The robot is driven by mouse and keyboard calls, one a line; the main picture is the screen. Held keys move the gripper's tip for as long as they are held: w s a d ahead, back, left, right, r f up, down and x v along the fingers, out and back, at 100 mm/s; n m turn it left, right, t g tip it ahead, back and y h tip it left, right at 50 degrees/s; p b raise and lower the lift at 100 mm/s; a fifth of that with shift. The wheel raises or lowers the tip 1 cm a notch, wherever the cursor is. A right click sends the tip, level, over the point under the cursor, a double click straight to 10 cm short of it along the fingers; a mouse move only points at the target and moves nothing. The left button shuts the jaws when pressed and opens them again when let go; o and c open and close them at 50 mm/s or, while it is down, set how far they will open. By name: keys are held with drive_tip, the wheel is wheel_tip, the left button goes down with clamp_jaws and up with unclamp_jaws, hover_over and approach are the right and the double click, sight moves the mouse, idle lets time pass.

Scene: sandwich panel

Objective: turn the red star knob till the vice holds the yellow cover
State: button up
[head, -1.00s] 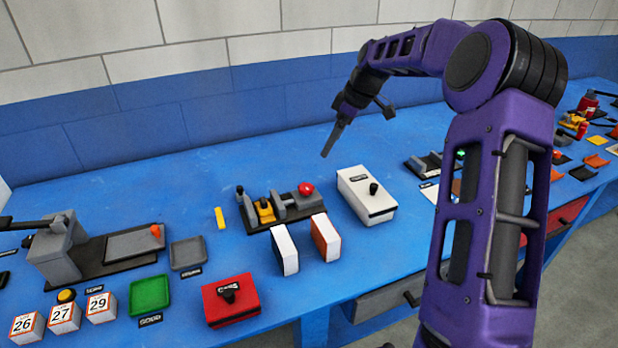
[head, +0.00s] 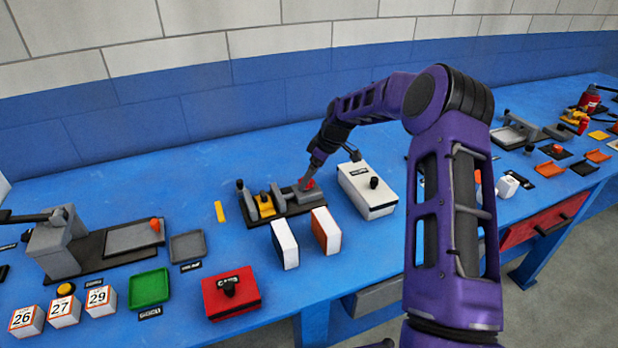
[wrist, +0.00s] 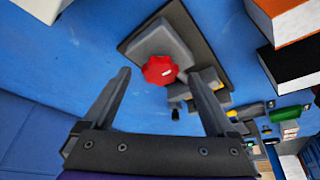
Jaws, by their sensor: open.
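The red star knob (wrist: 159,70) sits on the grey end block of the vice in the wrist view, ahead of my fingers and roughly between their lines. In the head view the knob (head: 307,184) is partly hidden by my gripper (head: 307,180). My gripper (wrist: 165,85) is open, its two fingers apart with nothing between them. The vice (head: 291,205) stands on a dark base plate. The yellow cover (head: 266,204) sits between the grey jaws at the vice's left part; whether the jaws touch it I cannot tell.
A white box with a black knob (head: 368,191) stands close right of the vice. Two upright blocks, one white and dark (head: 285,244) and one orange and white (head: 326,232), stand in front. A yellow strip (head: 220,212) lies to the left. Bench behind the vice is clear.

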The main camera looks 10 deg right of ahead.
drive_tip(key=shift+a+f, duration=0.15)
drive_tip(key=shift+f, duration=0.2)
drive_tip(key=c, duration=1.4)
drive_tip(key=shift+o, duration=0.2)
